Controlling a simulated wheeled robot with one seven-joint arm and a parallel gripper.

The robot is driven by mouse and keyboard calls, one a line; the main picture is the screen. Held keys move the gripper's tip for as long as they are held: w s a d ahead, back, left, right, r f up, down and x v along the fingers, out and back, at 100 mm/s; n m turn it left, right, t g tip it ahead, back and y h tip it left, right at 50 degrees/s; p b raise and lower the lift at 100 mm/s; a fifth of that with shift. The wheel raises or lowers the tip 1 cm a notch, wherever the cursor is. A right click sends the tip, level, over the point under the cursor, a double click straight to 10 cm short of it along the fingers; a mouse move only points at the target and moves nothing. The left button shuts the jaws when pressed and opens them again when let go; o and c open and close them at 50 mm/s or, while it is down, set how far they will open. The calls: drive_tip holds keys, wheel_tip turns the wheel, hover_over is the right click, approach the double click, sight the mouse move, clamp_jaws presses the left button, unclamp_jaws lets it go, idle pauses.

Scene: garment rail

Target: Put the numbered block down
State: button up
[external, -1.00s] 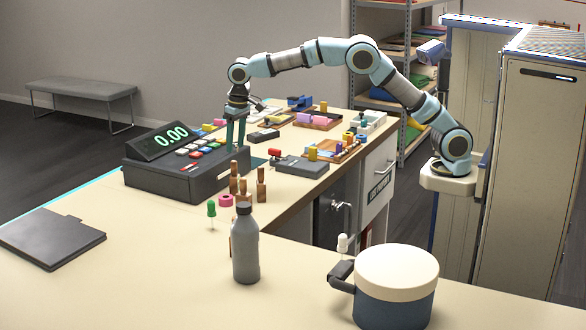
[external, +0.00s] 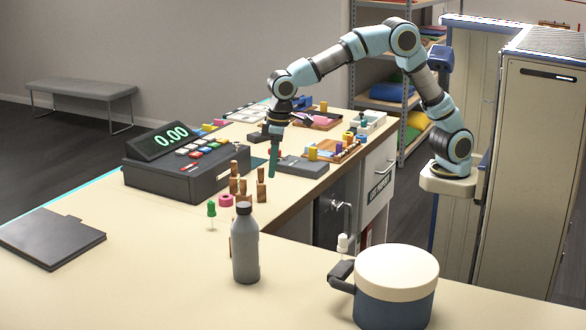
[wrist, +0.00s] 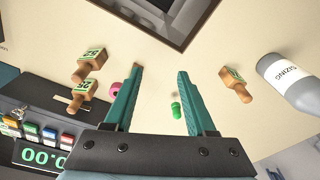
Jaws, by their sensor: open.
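Wooden blocks with green number labels stand on the counter. In the external view they form a small group (external: 242,186) in front of the cash register. In the wrist view two lie to the left, one upper (wrist: 92,58) and one lower (wrist: 80,92), and one to the right (wrist: 236,84); their digits are too small to read surely. My gripper (external: 273,175) is over the counter edge side, right of the group. In the wrist view my teal fingers (wrist: 160,73) are apart, with bare counter between their tips and no block held.
A pink ring (wrist: 115,89) and a green peg (wrist: 177,110) are near my fingers in the wrist view. The register (external: 185,172) is left, a grey bottle (external: 245,250) in front, and a lidded pot (external: 396,290) at front right.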

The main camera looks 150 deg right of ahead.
drive_tip(key=a+f+n, duration=0.3)
drive_tip(key=a+n, duration=0.1)
drive_tip(key=a, duration=1.2)
drive_tip(key=s+a+f+n, duration=0.2)
drive_tip(key=s+a, duration=0.2)
drive_tip(key=a, duration=0.3)
drive_tip(key=s+a+f+n, duration=0.2)
drive_tip(key=s+a+n, duration=0.1)
drive_tip(key=a, duration=0.4)
drive_tip(key=s+a+f+n+y, duration=0.1)
drive_tip(key=s+a+f+n, duration=0.1)
drive_tip(key=s+a, duration=0.3)
drive_tip(key=shift+a+f+n+t, duration=0.3)
drive_tip(key=shift+a+n+t, duration=0.1)
drive_tip(key=shift+a, duration=0.7)
